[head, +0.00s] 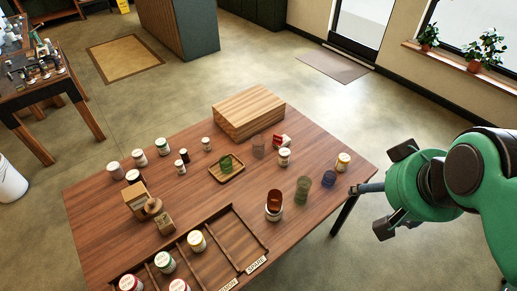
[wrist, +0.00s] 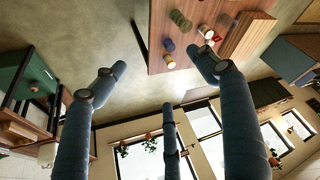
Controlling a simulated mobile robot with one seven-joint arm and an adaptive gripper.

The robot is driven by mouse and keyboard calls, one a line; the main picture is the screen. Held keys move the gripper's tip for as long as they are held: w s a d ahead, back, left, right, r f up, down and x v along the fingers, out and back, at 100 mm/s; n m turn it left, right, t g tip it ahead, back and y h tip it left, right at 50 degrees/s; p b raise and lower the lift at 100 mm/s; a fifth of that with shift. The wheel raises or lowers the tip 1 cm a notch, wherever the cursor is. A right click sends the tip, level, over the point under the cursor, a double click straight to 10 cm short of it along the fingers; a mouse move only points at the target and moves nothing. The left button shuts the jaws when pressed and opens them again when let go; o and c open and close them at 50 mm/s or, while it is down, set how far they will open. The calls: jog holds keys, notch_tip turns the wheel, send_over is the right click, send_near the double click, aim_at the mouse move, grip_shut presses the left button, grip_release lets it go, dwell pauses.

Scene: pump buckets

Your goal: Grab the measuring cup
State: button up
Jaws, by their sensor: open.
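Several see-through cups stand on the wooden table, and I cannot tell which is the measuring cup. A blue cup (head: 329,179) and a taller green cup (head: 303,189) stand near the right corner. A small green cup (head: 226,162) sits on a small wooden tray (head: 238,175), and a faint pinkish cup (head: 258,147) stands by the wooden box. The wrist view shows the blue cup (wrist: 168,46) and the green cup (wrist: 180,19) at the top. My gripper (head: 377,190) is right of the table, its fingers spread and empty; they also show in the wrist view (wrist: 160,85).
A yellow-topped jar (head: 343,161) stands at the table corner closest to my gripper. A white jar (head: 284,157), a red-and-white item (head: 281,141) and a brown-and-white container (head: 274,205) stand near the cups. A wooden box (head: 249,112) lies at the back. A divided rack (head: 233,238) fills the front.

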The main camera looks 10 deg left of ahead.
jog(key=w+a+r, duration=0.2)
jog(key=w, duration=0.7)
jog(key=m+g+p, duration=0.1)
jog(key=g+p, duration=0.3)
jog(key=p, duration=0.2)
send_over(259, 141)
jog(key=s, duration=0.4)
notch_tip(259, 141, down, 37)
jog(key=shift+d+r, duration=0.1)
jog(key=shift+r, duration=0.05)
jog(key=f, duration=0.2)
jog(key=w+f, duration=0.1)
jog(key=f, duration=0.5)
jog(key=shift+w+d+f+b, duration=0.1)
jog(key=shift+w+f+b, duration=0.05)
jog(key=shift+f+b, duration=0.15)
